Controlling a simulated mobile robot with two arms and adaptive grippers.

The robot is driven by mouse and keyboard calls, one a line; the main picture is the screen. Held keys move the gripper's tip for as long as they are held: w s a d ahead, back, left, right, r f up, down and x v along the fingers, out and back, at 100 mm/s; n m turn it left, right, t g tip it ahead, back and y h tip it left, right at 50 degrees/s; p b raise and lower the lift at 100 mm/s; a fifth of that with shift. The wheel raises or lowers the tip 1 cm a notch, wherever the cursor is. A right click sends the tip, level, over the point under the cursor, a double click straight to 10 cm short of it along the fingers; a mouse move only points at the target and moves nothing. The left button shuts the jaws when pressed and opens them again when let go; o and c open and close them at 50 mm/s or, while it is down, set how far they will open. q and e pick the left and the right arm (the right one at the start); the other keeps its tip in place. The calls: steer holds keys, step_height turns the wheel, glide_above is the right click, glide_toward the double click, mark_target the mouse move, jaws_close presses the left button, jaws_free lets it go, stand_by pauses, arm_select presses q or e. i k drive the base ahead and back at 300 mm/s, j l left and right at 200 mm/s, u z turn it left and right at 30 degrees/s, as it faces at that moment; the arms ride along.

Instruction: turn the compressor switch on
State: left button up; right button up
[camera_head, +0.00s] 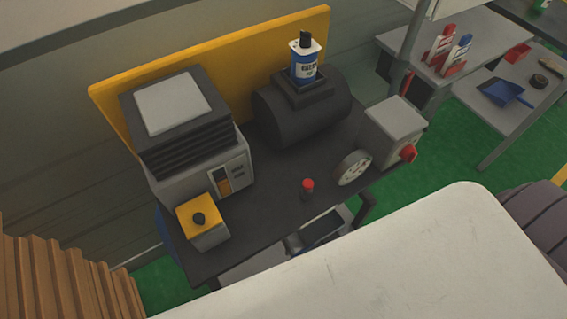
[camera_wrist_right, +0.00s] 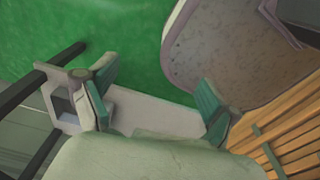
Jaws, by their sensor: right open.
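The compressor stands on a dark bench (camera_head: 270,215). It has a dark cylindrical tank (camera_head: 305,115) and a grey ribbed unit (camera_head: 190,130) at its left. A yellow-topped box with a black round knob (camera_head: 199,219) is at the bench's front left. A grey box (camera_head: 393,125) with a red knob (camera_head: 408,153) is at the right end. Which knob is the compressor switch, and its setting, I cannot tell. My right gripper (camera_wrist_right: 156,98) is open in the right wrist view, with nothing seen between its teal fingers. Neither gripper shows in the head view.
A red-capped post (camera_head: 307,188) and a round gauge (camera_head: 353,168) stand on the bench. A blue-and-white can (camera_head: 304,62) sits on the tank. A large pale slab (camera_head: 420,260) fills the front right. Wooden slats (camera_head: 60,275) are at left, with green floor (camera_head: 455,140) beyond the bench.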

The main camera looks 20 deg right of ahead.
mark_target(409, 154)
steer(key=k+z, duration=0.15)
steer(key=z, duration=1.6)
steer(key=i+l+u, duration=0.1)
steer(key=l, duration=0.35)
